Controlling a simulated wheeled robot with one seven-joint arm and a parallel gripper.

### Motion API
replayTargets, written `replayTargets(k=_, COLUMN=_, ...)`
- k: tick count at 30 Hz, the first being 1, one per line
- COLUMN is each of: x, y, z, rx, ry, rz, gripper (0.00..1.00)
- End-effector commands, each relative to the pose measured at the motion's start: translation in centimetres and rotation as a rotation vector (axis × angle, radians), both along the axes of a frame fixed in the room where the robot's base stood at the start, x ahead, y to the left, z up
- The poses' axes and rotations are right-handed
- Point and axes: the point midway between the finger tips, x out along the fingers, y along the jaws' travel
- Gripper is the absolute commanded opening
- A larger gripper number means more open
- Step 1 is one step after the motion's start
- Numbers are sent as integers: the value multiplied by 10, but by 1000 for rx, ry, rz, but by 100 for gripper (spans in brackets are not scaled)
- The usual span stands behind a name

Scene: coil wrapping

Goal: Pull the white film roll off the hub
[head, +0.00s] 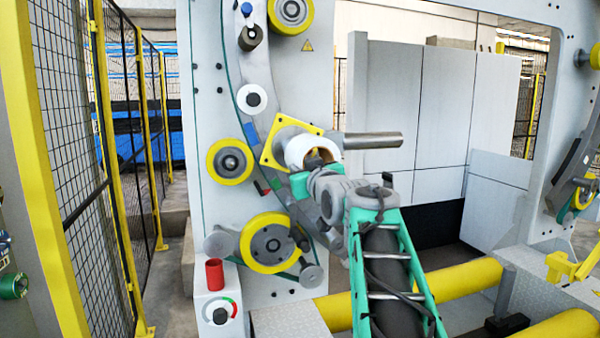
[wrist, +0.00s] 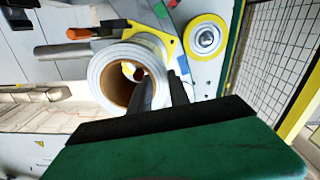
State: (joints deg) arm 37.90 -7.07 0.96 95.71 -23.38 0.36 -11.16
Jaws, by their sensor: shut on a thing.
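The white film roll (head: 297,153) is in front of the yellow square plate (head: 270,152) on the machine's face. In the wrist view the roll (wrist: 100,72) shows its open end and brown core. My gripper (head: 318,163) is shut on the roll's wall. In the wrist view my gripper (wrist: 160,82) has one finger inside the core and the other along the roll's outside. Small red, yellow and white patches show deep in the core. The hub is mostly hidden; I cannot tell how far the roll sits on it.
A steel cylinder (head: 372,140) sticks out right beside the roll. Yellow rollers (head: 230,161) are on the machine's face. Thick yellow bars (head: 465,283) run low on the right. A mesh fence (head: 75,110) stands left.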

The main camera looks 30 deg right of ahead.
Motion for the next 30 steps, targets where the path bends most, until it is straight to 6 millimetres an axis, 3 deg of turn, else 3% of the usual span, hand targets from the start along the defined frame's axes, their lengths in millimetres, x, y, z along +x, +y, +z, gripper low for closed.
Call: replayTargets(k=30, x=-43, y=12, z=2, rx=-5, ry=-6, rz=-1, gripper=0)
